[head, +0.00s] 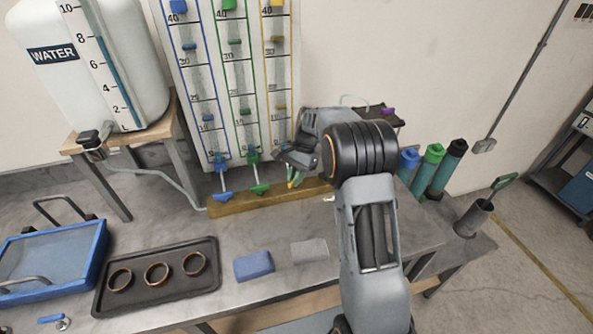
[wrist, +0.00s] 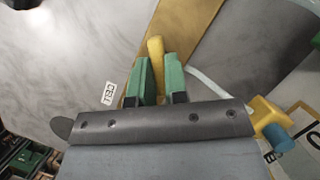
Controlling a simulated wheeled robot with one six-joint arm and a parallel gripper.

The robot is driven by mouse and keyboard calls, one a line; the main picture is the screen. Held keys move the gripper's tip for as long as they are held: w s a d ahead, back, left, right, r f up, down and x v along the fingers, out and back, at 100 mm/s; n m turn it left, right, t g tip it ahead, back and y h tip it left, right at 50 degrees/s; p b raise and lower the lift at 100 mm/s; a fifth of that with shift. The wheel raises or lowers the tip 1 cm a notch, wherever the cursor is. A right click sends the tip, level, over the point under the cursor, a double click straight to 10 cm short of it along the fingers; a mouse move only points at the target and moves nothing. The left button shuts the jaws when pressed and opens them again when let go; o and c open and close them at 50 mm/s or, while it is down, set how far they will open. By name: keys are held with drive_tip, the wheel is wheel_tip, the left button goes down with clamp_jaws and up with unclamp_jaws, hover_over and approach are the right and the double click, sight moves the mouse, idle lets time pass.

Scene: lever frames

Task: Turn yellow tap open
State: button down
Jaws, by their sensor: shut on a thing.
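My gripper (head: 291,182) is at the foot of the yellow-marked column (head: 277,75) on the wall panel. In the wrist view its green fingers (wrist: 159,75) are shut on the yellow tap handle (wrist: 155,48), which sticks out between and beyond them. In the head view the gripper and wrist hide most of the yellow tap. The blue tap (head: 222,194) and the green tap (head: 259,187) stand to its left, clear of the gripper.
A white water tank (head: 140,75) stands on a stand at the left. A dark tray (head: 120,300) with rings, a blue block (head: 253,265) and a grey block (head: 309,251) lie on the bench. Several bottles (head: 433,154) stand right of my arm.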

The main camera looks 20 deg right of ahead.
drive_tip(key=n+h+p, duration=0.1)
drive_tip(key=n, duration=0.1)
drive_tip(key=n+g+p, duration=0.1)
drive_tip(key=n, duration=0.2)
drive_tip(key=shift+w+a+n+h, duration=0.1)
drive_tip(key=shift+a+n+h, duration=0.05)
drive_tip(key=shift+n+h, duration=0.2)
drive_tip(key=n+h, duration=0.1)
drive_tip(key=n, duration=0.1)
drive_tip(key=n+h+p, duration=0.1)
drive_tip(key=n, duration=0.1)
drive_tip(key=shift+a+f+n+g, duration=0.1)
drive_tip(key=shift+n+g, duration=0.25)
drive_tip(key=shift+g, duration=0.05)
drive_tip(key=shift+n, duration=0.3)
drive_tip(key=c, duration=1.1)
unclamp_jaws()
drive_tip(key=shift+c, duration=0.2)
